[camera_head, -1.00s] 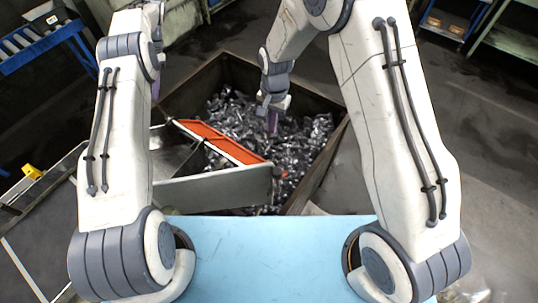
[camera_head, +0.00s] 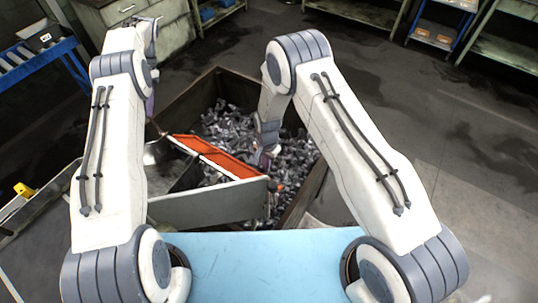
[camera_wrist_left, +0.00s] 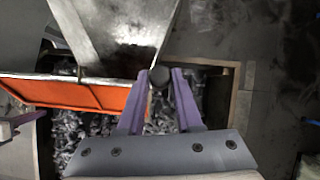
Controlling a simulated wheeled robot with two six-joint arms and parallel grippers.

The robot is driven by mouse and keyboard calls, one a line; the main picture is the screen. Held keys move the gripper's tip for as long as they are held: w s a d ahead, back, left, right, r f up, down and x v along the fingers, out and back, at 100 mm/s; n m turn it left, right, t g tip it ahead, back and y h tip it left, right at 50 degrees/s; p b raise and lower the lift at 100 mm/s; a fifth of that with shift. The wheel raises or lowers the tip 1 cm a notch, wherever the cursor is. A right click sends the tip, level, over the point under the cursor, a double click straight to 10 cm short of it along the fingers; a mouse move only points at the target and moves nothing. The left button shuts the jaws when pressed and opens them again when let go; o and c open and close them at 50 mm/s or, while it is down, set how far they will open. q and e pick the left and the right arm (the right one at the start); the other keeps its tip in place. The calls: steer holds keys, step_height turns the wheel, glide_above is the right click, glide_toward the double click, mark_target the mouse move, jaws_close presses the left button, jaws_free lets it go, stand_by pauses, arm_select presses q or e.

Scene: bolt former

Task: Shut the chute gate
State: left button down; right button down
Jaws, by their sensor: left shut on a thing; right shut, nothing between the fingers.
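The chute gate appears to be the orange panel (camera_head: 215,157) lying slanted along the chute's mouth over the bin. It also shows in the left wrist view (camera_wrist_left: 75,94). My left gripper's purple fingers (camera_wrist_left: 158,84) are shut on a dark round knob (camera_wrist_left: 159,76) near the right end of the orange panel. In the head view my left gripper is mostly hidden behind its arm. My right gripper (camera_head: 265,160) is shut and empty, above the bolts near the right end of the orange panel. I cannot tell whether it touches the panel.
A rusty bin (camera_head: 309,190) full of loose metal bolts (camera_head: 232,126) stands under the chute. The grey metal chute wall (camera_head: 207,204) is at the near side. A blue rack (camera_head: 38,58) stands at the left and shelves (camera_head: 433,38) at the back. Floor at the right is clear.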

arm_select(q)
steer(key=shift+w+a+r, duration=0.15)
arm_select(e)
steer(key=shift+s+a+f, duration=0.35)
steer(key=shift+s+f, duration=0.2)
steer(key=shift+s, duration=0.1)
